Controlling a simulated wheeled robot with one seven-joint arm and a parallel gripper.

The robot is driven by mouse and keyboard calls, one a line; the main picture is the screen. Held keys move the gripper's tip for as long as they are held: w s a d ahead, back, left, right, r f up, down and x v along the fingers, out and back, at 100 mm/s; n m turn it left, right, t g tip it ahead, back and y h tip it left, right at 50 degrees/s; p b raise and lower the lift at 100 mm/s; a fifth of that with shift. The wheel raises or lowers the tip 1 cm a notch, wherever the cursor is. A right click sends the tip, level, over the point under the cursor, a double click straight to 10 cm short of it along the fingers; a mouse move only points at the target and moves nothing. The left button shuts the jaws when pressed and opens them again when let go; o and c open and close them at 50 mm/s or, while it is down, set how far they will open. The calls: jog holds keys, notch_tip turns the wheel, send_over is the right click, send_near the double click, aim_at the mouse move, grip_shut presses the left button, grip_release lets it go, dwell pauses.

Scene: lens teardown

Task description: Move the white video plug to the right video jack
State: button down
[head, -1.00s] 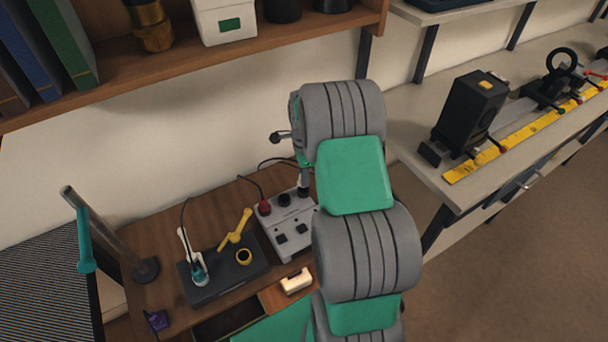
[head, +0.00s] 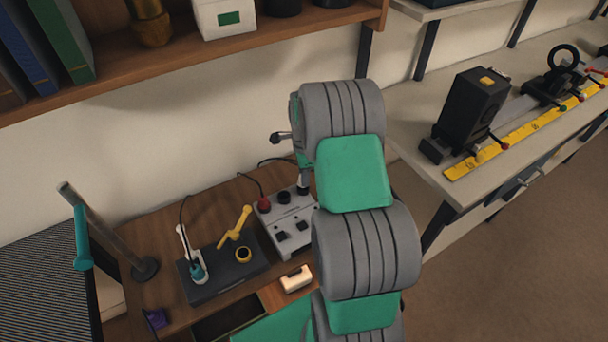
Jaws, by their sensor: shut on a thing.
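The grey panel box (head: 286,239) sits on the wooden desk with a row of sockets along its back. A red plug (head: 264,203) with a black cable stands at the left of the row, and a black jack (head: 284,198) is in the middle. My gripper (head: 303,185) shows only as a narrow strip at the row's right end; my own arm hides the rest. It is shut, apparently on the white video plug, whose body I cannot make out. A black cable arcs to it from the left. The right jack is hidden, so I cannot tell whether the plug touches it.
Left of the panel, a dark box (head: 222,283) bears a teal-and-white piece (head: 197,270), a yellow lever (head: 238,226) and a yellow ring (head: 243,254). A white block (head: 296,279) lies in front. A metal post (head: 112,232) stands left. A shelf (head: 285,38) overhangs behind.

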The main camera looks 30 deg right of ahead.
jog(key=shift+f+b, duration=0.55)
jog(key=shift+f, duration=0.35)
dwell(0.4)
jog(key=c, duration=1.1)
grip_release()
jog(key=shift+r, duration=0.15)
